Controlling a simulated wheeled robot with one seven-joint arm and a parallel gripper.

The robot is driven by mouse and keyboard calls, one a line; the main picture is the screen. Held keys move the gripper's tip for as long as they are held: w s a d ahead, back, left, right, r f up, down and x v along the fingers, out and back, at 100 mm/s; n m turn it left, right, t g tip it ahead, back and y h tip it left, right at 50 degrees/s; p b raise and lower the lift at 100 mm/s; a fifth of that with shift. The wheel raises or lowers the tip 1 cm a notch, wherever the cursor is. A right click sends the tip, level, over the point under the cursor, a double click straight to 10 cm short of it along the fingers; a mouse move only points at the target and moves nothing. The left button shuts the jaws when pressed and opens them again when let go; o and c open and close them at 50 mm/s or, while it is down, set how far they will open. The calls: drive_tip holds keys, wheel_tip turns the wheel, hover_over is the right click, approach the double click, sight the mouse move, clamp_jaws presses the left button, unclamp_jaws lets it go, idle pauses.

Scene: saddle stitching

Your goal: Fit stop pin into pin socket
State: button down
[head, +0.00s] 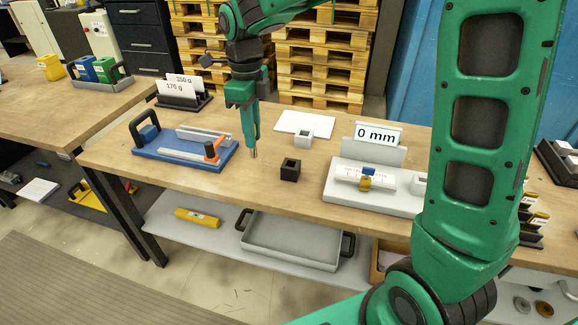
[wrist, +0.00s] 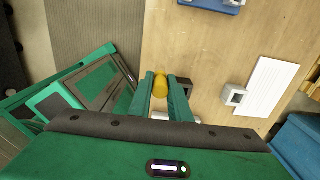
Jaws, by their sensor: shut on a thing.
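My gripper (head: 252,150) points down over the table, between the blue fixture and the black block. In the wrist view its fingers (wrist: 164,94) are shut on a yellow rounded piece, which I take to be the stop pin (wrist: 160,84). In the head view only a small greyish tip shows below the fingers. A black block with a square hole (head: 290,170) stands just right of the gripper, and a white block with a hole (head: 303,137) stands behind it. I cannot tell which one, if either, is the pin socket.
The blue fixture (head: 165,152) with an orange-tipped arm is at left. A white gauge base (head: 340,190) with a "0 mm" sign (head: 378,135) is at right. A white sheet (head: 305,122) lies behind. A grey tray (head: 290,240) sits on the lower shelf.

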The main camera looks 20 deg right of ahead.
drive_tip(key=shift+w+d+f, duration=0.25)
drive_tip(key=shift+d+f, duration=1.5)
drive_tip(key=shift+d, duration=0.05)
drive_tip(key=shift+w+d+f, duration=0.3)
drive_tip(key=shift+d+f, duration=1.45)
drive_tip(key=shift+f, duration=0.05)
drive_tip(key=shift+w+d+f, duration=0.25)
drive_tip(key=shift+d+f, duration=1.5)
drive_tip(key=shift+d, duration=0.05)
drive_tip(key=c, duration=1.7)
unclamp_jaws()
drive_tip(key=shift+o, duration=0.3)
